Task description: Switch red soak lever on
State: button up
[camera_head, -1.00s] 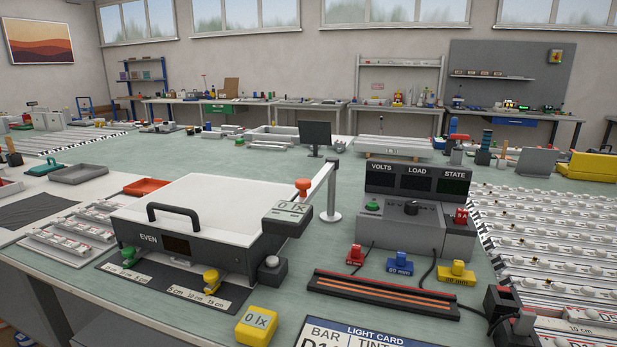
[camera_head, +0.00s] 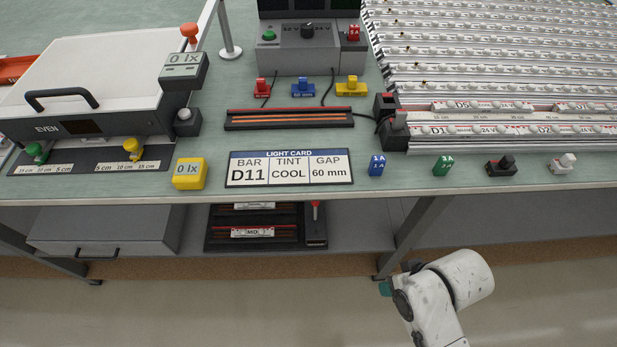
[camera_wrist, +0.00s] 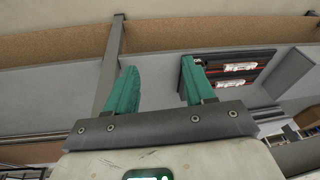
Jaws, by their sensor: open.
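The rack also shows in the wrist view (camera_wrist: 222,88), past my right fingertip; the lever cannot be made out there. My gripper (camera_wrist: 156,80) has two teal fingers spread apart with nothing between them. In the head view only a bit of teal shows at the end of my arm, low in front of the bench and right of the rack.
A bench leg (camera_head: 413,236) stands right of the rack, and a grey drawer (camera_head: 107,246) left of it. Above, the bench top (camera_head: 395,182) holds a light card (camera_head: 290,168), a yellow block (camera_head: 189,174) and other red switches, one on the grey console (camera_head: 353,31). The floor in front is clear.

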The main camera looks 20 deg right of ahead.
jog(key=w+a+f+m+t+y+b, duration=0.3)
jog(key=w+a+f+m+t, duration=0.3)
jog(key=w, duration=0.4)
jog(key=w+a+f+m+t+y+b, duration=0.25)
jog(key=w+a+m+b, duration=0.2)
jog(key=w+m, duration=0.35)
jog(key=m+t+h+b, duration=0.5)
jog(key=m+t+h, duration=0.25)
jog(key=m, duration=1.35)
send_near(316, 205)
jog(key=w, duration=0.2)
jog(key=w+a+r, duration=0.1)
jog(key=shift+h, duration=0.3)
jog(key=shift+s+d+f+m+g+h, duration=0.15)
jog(key=shift+d+m+g+h, duration=0.15)
jog(key=shift+m+h, duration=0.15)
jog(key=shift+w+d+m, duration=0.1)
jog(key=shift+w+m, duration=0.15)
jog(key=shift+w, duration=0.25)
jog(key=w+b, duration=0.1)
jog(key=w, duration=0.4)
jog(key=w+d+b, duration=0.1)
jog(key=w, duration=0.2)
jog(key=shift+w+d+f+b, duration=0.1)
jog(key=shift+d+b, duration=0.05)
jog(key=shift+b, duration=0.2)
jog(key=shift+w+d, duration=0.1)
jog(key=shift+w, duration=0.7)
